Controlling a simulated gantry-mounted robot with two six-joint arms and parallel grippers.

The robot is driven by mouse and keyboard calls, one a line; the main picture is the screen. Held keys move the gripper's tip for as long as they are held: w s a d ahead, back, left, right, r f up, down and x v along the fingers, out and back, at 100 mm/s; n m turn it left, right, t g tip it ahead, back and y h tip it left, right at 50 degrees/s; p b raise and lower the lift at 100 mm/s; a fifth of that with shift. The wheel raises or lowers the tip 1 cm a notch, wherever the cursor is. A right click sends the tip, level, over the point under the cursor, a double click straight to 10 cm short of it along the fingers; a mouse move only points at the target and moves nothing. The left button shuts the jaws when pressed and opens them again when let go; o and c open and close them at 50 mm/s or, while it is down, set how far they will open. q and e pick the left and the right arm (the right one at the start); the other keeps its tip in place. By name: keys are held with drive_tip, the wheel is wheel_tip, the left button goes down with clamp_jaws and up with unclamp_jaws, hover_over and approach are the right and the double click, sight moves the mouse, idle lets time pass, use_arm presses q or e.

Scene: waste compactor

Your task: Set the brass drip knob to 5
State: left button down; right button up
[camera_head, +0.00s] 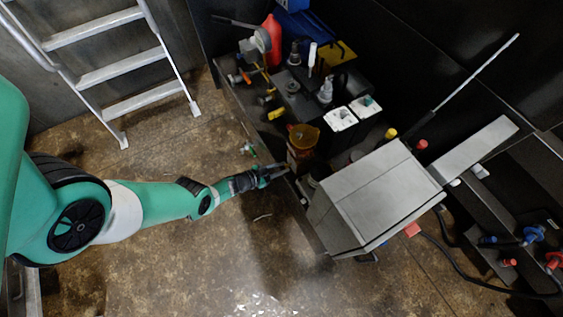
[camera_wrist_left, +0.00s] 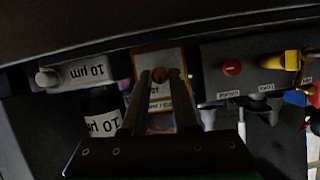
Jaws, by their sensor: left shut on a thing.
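My left gripper (camera_head: 274,172) reaches in from the left to the front of the bench, just below an amber-topped unit (camera_head: 303,137). In the left wrist view its two fingers (camera_wrist_left: 160,78) are close together in front of a pale, orange-edged plate (camera_wrist_left: 160,60) with dark lettering. A small brownish-orange part (camera_wrist_left: 160,122), which looks like the brass knob, shows between the fingers. The gripper is shut on it. The fingers hide much of the knob and plate, and no knob setting can be read. In the head view the knob cannot be made out. My right gripper is not in view.
A dark panel with a red round knob (camera_wrist_left: 232,68) and a yellow handle (camera_wrist_left: 280,62) is at right. A large grey box (camera_head: 375,195) stands right of the gripper; a ladder (camera_head: 120,70) is at upper left.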

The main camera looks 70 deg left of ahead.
use_arm(q)
drive_tip(key=shift+a+f+n+t+h+b, duration=0.15)
drive_tip(key=shift+n+h+b, duration=0.65)
drive_tip(key=shift+n, duration=0.4)
drive_tip(key=shift+a+r+n+t+h+b, duration=0.15)
drive_tip(key=shift+n+h+b, duration=0.6)
drive_tip(key=shift+n, duration=0.45)
drive_tip(key=c, duration=0.7)
unclamp_jaws()
